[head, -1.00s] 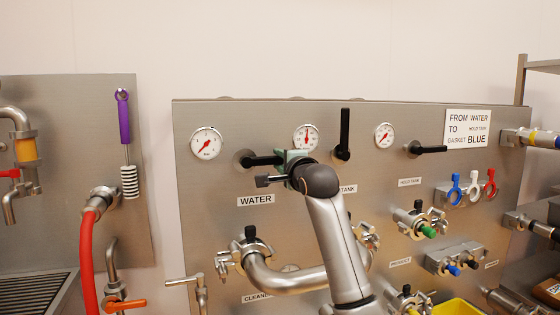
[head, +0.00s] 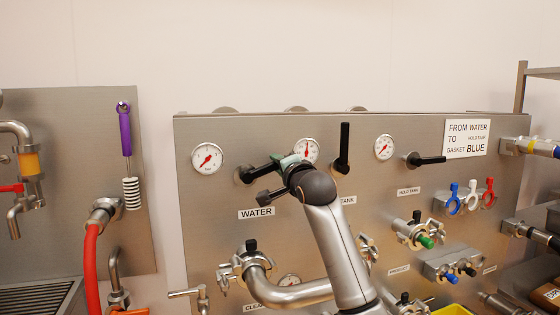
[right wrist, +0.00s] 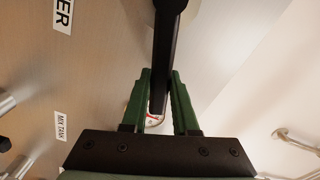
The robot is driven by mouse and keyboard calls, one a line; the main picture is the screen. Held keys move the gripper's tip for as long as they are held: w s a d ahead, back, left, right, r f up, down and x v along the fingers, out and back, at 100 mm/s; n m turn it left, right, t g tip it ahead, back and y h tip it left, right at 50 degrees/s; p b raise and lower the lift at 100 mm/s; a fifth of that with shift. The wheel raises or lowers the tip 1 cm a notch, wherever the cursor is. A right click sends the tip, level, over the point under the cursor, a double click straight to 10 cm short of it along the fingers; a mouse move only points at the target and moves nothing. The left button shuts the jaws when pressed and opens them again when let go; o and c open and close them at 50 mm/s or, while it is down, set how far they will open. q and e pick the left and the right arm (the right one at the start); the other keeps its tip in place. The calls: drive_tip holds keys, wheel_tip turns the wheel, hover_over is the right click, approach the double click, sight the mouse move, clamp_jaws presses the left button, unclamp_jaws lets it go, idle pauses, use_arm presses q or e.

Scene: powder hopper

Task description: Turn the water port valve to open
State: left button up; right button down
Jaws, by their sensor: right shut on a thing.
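The water port valve has a black lever handle (head: 258,171) above the WATER label (head: 256,213) on the steel panel. The handle points right from its hub and tilts slightly upward. My right gripper (head: 286,162) is shut on the outer part of this handle, partly hiding it. In the right wrist view the black handle (right wrist: 163,50) runs between the green fingers of my right gripper (right wrist: 160,95). My left gripper is not in view.
The neighbouring tank valve handle (head: 343,148) stands upright close to the right of my gripper. A third handle (head: 428,160) points right. Gauges (head: 207,158) sit above, and a bent steel pipe (head: 290,292) lies below. A sign (head: 466,138) hangs at upper right.

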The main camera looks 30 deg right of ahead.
drive_tip(key=shift+a+r+n, duration=0.15)
drive_tip(key=shift+r+n, duration=0.25)
drive_tip(key=shift+n, duration=0.1)
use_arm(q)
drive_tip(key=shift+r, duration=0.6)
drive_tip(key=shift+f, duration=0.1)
use_arm(e)
drive_tip(key=r+n+p, duration=0.1)
drive_tip(key=p, duration=0.1)
drive_tip(key=a+r+n+p, duration=0.1)
drive_tip(key=n+p, duration=0.1)
drive_tip(key=shift+w+a+r+p, duration=0.15)
drive_tip(key=shift+w+p, duration=0.05)
drive_tip(key=shift+p, duration=0.2)
drive_tip(key=shift+a+r+n+p, duration=0.25)
drive_tip(key=shift+n+p, duration=0.3)
drive_tip(key=shift+n, duration=0.25)
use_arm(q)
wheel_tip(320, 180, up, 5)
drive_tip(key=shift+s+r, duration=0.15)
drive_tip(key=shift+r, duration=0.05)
use_arm(e)
drive_tip(key=shift+f, duration=0.1)
